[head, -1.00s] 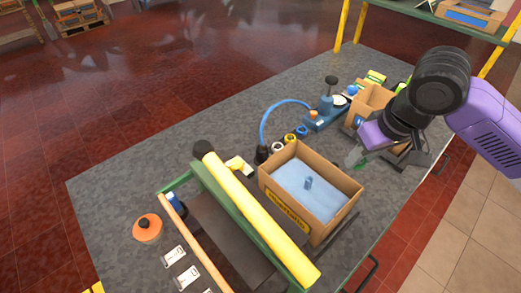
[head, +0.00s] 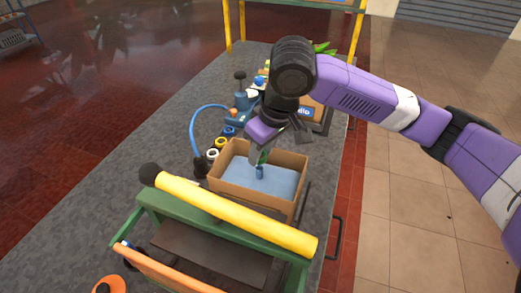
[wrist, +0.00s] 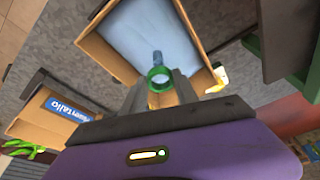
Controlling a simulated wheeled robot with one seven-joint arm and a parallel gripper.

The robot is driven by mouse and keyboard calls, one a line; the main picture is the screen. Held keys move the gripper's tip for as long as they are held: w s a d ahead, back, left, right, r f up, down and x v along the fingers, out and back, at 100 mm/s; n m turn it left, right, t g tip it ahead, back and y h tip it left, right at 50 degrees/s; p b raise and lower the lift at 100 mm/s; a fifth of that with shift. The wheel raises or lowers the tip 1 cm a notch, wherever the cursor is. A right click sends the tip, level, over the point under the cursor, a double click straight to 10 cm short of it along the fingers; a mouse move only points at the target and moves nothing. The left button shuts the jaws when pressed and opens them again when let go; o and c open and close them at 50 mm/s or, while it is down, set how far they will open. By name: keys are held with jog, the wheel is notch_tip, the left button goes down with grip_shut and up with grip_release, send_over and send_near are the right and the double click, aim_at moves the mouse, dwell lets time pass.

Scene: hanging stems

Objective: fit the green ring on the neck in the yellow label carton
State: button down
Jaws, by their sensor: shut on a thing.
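The brown carton (head: 298,178) stands on the grey table with a pale blue fill inside. Its yellow label is hidden behind the yellow bar in the head view now. A small blue neck (head: 260,172) stands upright in the fill; it also shows in the wrist view (wrist: 158,57). My gripper (head: 261,154) is over the carton, pointing down, shut on the green ring (wrist: 159,79). The ring is close above the neck in the head view. In the wrist view, the ring overlaps the neck's near end; I cannot tell whether they touch.
A yellow bar (head: 230,212) on a green frame stands close in front of the carton. Several coloured rings (head: 221,142) and a blue hose (head: 193,125) lie to its left. Another carton with a blue label (wrist: 52,115) stands beyond it. The left table area is clear.

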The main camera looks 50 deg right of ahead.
aim_at(262, 162)
jog(key=shift+f+b, duration=1.75)
jog(key=shift+f, duration=1.3)
jog(key=shift+f+b, duration=0.4)
jog(key=shift+f, duration=0.15)
jog(key=shift+c, duration=2.3)
grip_release()
jog(key=shift+r+p, duration=0.45)
jog(key=shift+r+p, duration=0.3)
jog(key=shift+r, duration=0.05)
jog(key=shift+r+p, duration=0.8)
jog(key=shift+r, duration=0.05)
notch_tip(262, 162, up, 8)
jog(key=p, duration=0.7)
